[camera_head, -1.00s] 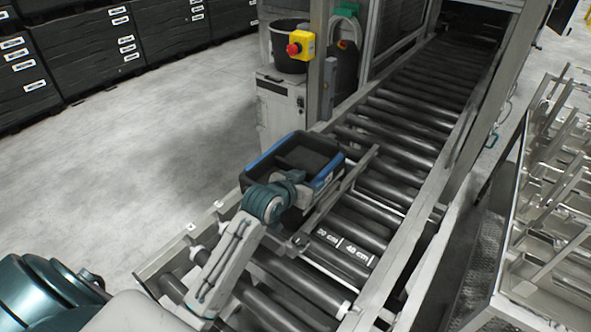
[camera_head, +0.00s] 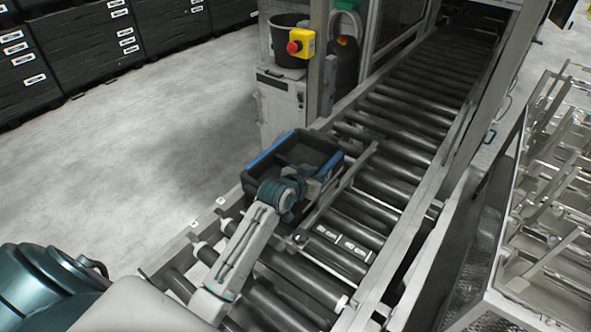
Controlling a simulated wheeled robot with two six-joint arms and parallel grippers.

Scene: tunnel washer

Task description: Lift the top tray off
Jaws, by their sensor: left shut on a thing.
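A black tray (camera_head: 296,150) with blue strips along its sides sits on the roller conveyor, near its left rail. It looks empty inside. Whether another tray lies beneath it is hard to tell. My left gripper (camera_head: 318,184) is at the tray's near right side, shut on the tray's edge. The fingertips are largely hidden by my wrist, which also covers the tray's near corner. My right gripper is not in view.
The roller conveyor (camera_head: 402,130) runs up and right into the washer frame, its rollers bare beyond the tray. A post with a yellow and red emergency stop (camera_head: 301,42) stands behind. A metal rack (camera_head: 560,190) stands at the right.

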